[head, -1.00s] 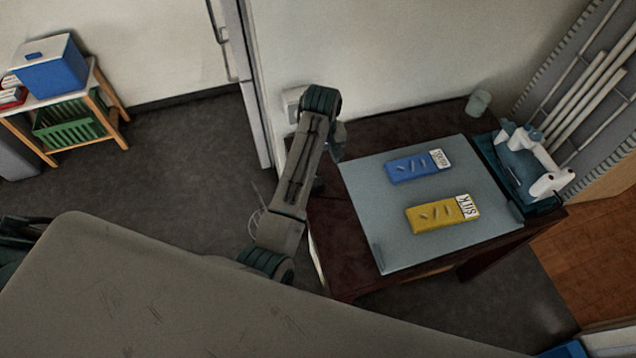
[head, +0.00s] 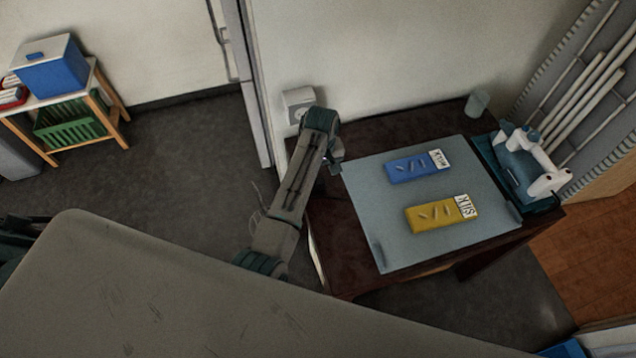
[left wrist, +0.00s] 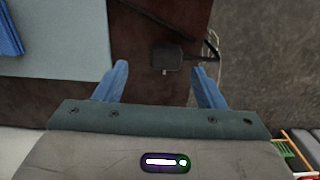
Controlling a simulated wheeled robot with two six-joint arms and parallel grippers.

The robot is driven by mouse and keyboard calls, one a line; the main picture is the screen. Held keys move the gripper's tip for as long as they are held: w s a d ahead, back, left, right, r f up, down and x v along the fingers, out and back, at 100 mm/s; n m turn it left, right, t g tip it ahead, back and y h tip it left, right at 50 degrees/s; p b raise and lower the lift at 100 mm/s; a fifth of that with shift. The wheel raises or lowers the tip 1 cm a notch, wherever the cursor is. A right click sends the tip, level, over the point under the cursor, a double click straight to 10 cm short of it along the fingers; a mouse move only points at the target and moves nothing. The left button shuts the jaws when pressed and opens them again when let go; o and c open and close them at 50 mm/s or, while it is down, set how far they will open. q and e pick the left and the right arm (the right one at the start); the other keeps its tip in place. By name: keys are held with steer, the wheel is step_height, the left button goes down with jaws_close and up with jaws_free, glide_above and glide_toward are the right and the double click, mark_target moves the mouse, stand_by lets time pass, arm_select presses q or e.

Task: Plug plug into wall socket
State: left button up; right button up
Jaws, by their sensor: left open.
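The wall socket (head: 299,104) is a white box on the wall behind the table's left back corner, just beyond my left arm in the head view. The plug (left wrist: 167,57) is a dark block with a small pale prong, lying on the dark table top near its edge in the left wrist view. A dark cord runs from it towards the upper left and the edge. My left gripper (left wrist: 161,76) is open and empty, with its blue fingers apart and the plug ahead between them. In the head view my left gripper (head: 335,163) is partly hidden by its arm, and I cannot make out the plug.
The dark table (head: 345,265) holds a grey mat (head: 400,245) with a blue packet (head: 405,169) and a yellow packet (head: 430,215). A white and teal device (head: 530,160) and a cup (head: 477,102) stand at the right. Floor left of the table is mostly clear.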

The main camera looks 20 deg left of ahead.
arm_select(q)
steer(key=shift+s+a+f, duration=0.1)
steer(key=shift+f, duration=0.15)
steer(key=f, duration=0.1)
steer(key=f+p, duration=0.1)
steer(key=f, duration=0.1)
steer(key=shift+s+a+f+p, duration=0.1)
steer(key=shift+a+f+p, duration=0.15)
steer(key=shift+f+p, duration=0.15)
steer(key=shift+f, duration=0.45)
steer(key=c, duration=1)
